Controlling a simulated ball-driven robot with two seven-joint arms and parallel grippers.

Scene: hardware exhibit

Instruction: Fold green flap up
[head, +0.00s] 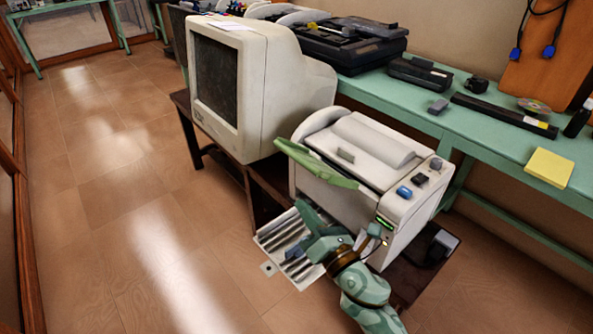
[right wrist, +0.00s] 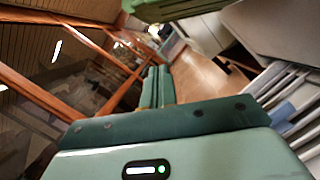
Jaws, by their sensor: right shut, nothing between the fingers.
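The green flap (head: 316,163) sticks out from the upper front edge of the white printer (head: 385,205). It looks like a thin, tilted strip; its exact angle is hard to tell. My right gripper (head: 303,212) is in front of the printer, below the flap, with a gap between them. In the right wrist view its two green fingers (right wrist: 157,87) are together with nothing between them. The flap's underside (right wrist: 175,9) crosses the top of that view, beyond and above the fingers. My left gripper is in neither view.
A ribbed metal tray (head: 275,232) juts out low at the printer's front, beneath my right gripper. A large beige monitor (head: 255,85) stands close to the left of the printer. A green bench (head: 480,125) with devices runs behind. The floor at left is clear.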

